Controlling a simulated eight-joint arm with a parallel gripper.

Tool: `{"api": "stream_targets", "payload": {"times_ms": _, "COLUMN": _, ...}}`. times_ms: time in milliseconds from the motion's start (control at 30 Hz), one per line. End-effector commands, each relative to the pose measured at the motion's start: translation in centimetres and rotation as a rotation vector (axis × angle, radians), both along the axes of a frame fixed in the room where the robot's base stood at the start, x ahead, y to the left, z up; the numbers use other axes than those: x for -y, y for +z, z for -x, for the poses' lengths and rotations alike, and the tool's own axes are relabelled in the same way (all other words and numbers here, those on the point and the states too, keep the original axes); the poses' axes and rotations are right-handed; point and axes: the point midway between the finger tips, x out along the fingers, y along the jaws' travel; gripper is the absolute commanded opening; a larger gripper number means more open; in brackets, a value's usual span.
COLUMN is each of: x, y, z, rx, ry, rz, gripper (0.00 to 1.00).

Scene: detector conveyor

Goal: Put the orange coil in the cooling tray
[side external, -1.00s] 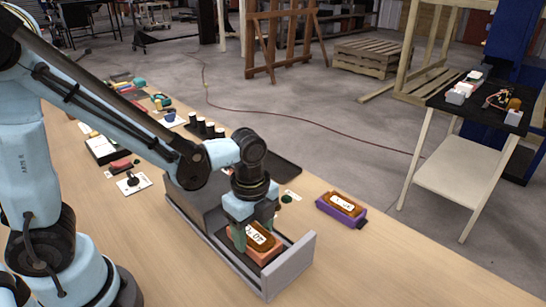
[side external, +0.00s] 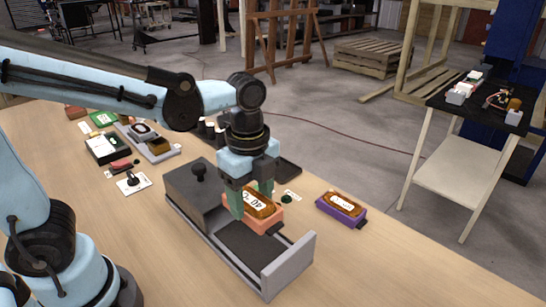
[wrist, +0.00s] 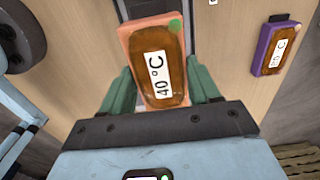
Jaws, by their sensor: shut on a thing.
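The orange coil (side external: 264,223) is an orange block with a brown top and a white label, which reads 40 °C in the wrist view (wrist: 174,50). My gripper (side external: 251,204) is shut on it, with a green finger on each side. The coil appears raised above the belt of the grey conveyor (side external: 288,266). A dark flat tray (side external: 288,170) lies behind my gripper, partly hidden by it; I cannot tell for sure that it is the cooling tray.
A purple block with a brown top (side external: 342,208) sits to the right, also in the wrist view (wrist: 277,45). A dark grey housing with a knob (side external: 195,185) stands on the conveyor's left end. Dark cylinders (side external: 210,130) stand behind. The front right table is clear.

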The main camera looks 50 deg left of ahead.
Motion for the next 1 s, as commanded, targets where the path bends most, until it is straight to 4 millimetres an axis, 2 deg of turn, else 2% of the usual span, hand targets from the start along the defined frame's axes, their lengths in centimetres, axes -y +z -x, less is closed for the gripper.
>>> {"api": "stream_targets", "payload": {"times_ms": 167, "x": -0.1, "y": 1.1, "z": -0.9, "rx": 0.0, "ry": 0.001, "rz": 0.0, "gripper": 0.15}}
{"api": "stream_targets", "payload": {"times_ms": 267, "x": -0.4, "y": 1.6, "z": -2.6, "rx": 0.0, "ry": 0.003, "rz": 0.0, "gripper": 0.15}}
{"api": "stream_targets", "payload": {"times_ms": 467, "x": -1.8, "y": 2.3, "z": -8.1, "rx": 0.001, "ry": 0.005, "rz": 0.0, "gripper": 0.15}}
{"api": "stream_targets", "payload": {"times_ms": 700, "x": -4.5, "y": 2.0, "z": -14.6, "rx": 0.001, "ry": 0.004, "rz": -0.001, "gripper": 0.15}}
{"api": "stream_targets", "payload": {"times_ms": 800, "x": -5.8, "y": 1.6, "z": -16.7, "rx": 0.001, "ry": 0.003, "rz": -0.001, "gripper": 0.15}}
{"api": "stream_targets", "payload": {"times_ms": 1000, "x": -7.6, "y": 0.7, "z": -19.4, "rx": 0.002, "ry": 0.002, "rz": -0.001, "gripper": 0.15}}
